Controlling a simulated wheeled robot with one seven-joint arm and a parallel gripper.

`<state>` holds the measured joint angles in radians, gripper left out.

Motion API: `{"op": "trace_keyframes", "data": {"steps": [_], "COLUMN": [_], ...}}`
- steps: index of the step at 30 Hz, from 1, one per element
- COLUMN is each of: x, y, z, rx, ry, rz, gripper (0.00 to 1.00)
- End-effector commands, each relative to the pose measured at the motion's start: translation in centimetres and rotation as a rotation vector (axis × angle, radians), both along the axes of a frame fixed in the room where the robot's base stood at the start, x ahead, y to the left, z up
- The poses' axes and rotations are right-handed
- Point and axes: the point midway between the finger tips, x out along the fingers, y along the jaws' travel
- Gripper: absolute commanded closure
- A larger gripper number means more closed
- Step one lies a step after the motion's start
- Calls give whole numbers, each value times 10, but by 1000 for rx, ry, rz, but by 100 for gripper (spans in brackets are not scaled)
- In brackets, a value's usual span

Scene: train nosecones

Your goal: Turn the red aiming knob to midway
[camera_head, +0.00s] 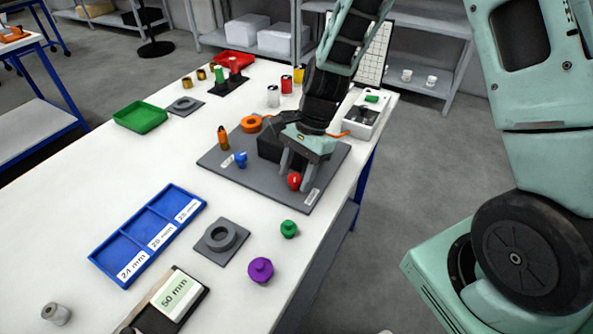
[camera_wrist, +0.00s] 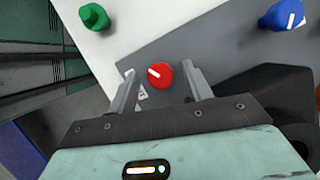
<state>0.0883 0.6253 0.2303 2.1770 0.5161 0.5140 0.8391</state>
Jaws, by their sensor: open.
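The red knob (camera_head: 294,181) stands at the front right of a grey plate (camera_head: 222,163) on the white table. In the wrist view the red knob (camera_wrist: 160,74) shows a white pointer line aimed toward its upper left. My gripper (camera_head: 290,175) is open above the plate, pointing down. In the wrist view my gripper's fingers (camera_wrist: 161,82) stand on either side of the red knob, with a gap on both sides. A white label beside the knob is partly hidden by the left finger in the wrist view.
A blue knob (camera_head: 240,159), an orange-brown peg (camera_head: 223,138) and a black block (camera_head: 269,147) are on the same plate. A green knob (camera_head: 289,229) and a purple knob (camera_head: 261,270) stand on the table in front. A blue tray (camera_head: 127,243) lies left.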

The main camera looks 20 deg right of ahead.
Motion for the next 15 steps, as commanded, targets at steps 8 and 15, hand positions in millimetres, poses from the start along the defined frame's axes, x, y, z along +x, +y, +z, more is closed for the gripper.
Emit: {"op": "trace_keyframes", "data": {"steps": [8, 15], "x": [0, 0], "y": [0, 0], "z": [0, 1], "rx": [0, 0], "ry": [0, 0], "rz": [0, 15], "gripper": [94, 94]}}
